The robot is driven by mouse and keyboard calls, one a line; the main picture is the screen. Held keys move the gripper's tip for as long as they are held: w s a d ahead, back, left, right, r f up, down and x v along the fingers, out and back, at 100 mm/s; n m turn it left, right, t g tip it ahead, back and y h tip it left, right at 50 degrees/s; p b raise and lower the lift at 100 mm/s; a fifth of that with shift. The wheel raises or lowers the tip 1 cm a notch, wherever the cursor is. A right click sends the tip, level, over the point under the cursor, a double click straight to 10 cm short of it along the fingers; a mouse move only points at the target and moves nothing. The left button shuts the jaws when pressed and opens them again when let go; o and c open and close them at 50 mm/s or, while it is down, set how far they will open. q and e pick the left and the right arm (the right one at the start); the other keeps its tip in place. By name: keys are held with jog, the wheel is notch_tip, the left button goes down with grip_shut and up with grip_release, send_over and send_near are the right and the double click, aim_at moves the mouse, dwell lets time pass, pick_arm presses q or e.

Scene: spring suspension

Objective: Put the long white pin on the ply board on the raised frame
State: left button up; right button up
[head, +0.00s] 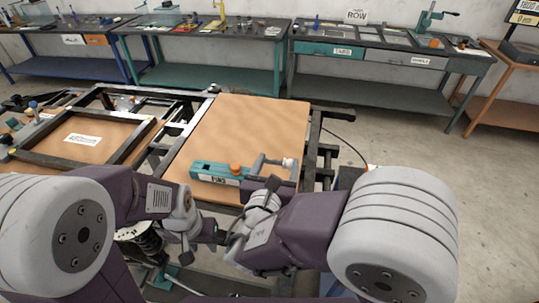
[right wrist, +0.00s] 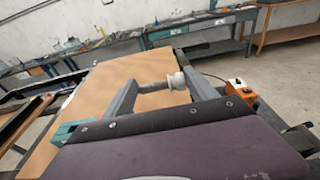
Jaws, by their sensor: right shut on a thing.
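The ply board (head: 245,122) is a flat tan sheet on the dark raised frame (head: 318,130); it also shows in the right wrist view (right wrist: 105,85). My right gripper (head: 273,163) is over the board's near right part, with its fingers apart and the long white pin (right wrist: 160,86) lying crosswise between them. The pin's rounded white head (head: 289,163) is at the right finger. I cannot tell whether the pin touches the board. My left gripper (head: 195,228) is low in front of the board's near edge; its fingertips are partly hidden and no held thing is clear.
A teal box marked PINS (head: 213,173) with an orange knob stands on the board's near edge, left of my right gripper. An open dark frame with a labelled panel (head: 83,139) is at left. The board's far part is clear. Benches stand along the wall.

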send_over(278, 173)
jog(key=f, duration=0.3)
jog(key=shift+s+d+f, duration=0.2)
jog(key=shift+s+f, duration=0.15)
jog(key=shift+f, duration=0.05)
jog(key=shift+w+a+f, duration=0.25)
jog(key=shift+w+a, duration=0.05)
jog(key=shift+w, duration=0.05)
notch_tip(278, 173, down, 3)
jog(key=shift+s+d+f, duration=0.1)
jog(key=shift+d+f, duration=0.05)
jog(key=shift+f, duration=0.35)
pick_arm(q)
jog(key=shift+w+d+r, duration=0.1)
jog(key=shift+d+r, duration=0.05)
jog(key=shift+r, duration=0.05)
